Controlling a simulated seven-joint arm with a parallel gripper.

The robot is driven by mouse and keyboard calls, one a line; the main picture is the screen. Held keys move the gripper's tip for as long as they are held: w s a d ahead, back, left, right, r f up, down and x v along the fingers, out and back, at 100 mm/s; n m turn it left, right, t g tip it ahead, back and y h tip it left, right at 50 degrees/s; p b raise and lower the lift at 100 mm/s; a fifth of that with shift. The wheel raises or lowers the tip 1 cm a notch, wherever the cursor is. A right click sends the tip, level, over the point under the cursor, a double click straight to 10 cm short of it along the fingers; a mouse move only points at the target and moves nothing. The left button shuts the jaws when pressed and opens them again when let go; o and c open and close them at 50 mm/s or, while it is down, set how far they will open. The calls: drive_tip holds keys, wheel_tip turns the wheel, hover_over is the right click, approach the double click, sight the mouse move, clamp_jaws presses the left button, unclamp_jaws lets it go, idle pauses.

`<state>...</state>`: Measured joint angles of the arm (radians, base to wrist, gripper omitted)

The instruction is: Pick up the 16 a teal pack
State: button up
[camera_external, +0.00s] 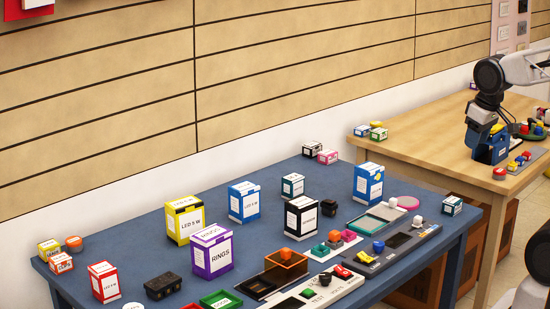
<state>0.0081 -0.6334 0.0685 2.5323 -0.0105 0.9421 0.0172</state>
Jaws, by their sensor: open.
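Two small teal-edged packs with white labels are in view, and their print is too small to read. One teal pack (292,187) stands upright on the blue table, between a blue box and a taller blue pack. The other teal pack (452,206) is at the table's right end. I cannot tell which is the 16 A one. My gripper (482,122) is at the upper right over the wooden table, far from both packs. It is open, with nothing visibly held; its fingertips are hard to make out against a blue container (490,150).
Yellow (185,222), purple (212,252), blue (243,202) and black-and-white (302,216) boxes crowd around the nearer teal pack. Trays and small coloured parts fill the front right. A grey panel (405,245) lies near the right-end pack.

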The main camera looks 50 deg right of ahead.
idle(0.4)
drive_tip(key=o, duration=0.9)
drive_tip(key=m+t, duration=0.8)
drive_tip(key=m, duration=1.9)
hover_over(298, 181)
drive_tip(key=s, duration=1.2)
wheel_tip(298, 181, down, 14)
drive_tip(key=w+f+m+t, duration=0.1)
drive_tip(key=w+f+m, duration=0.1)
drive_tip(key=f+m, duration=0.1)
drive_tip(key=w+f+m+t, duration=0.1)
drive_tip(key=w+f+m, duration=0.1)
drive_tip(key=f, duration=0.3)
drive_tip(key=w+f+m+t, duration=0.1)
drive_tip(key=w+f+m, duration=0.2)
drive_tip(key=f, duration=0.1)
drive_tip(key=shift+d+m, duration=0.1)
drive_tip(key=shift+m, duration=0.3)
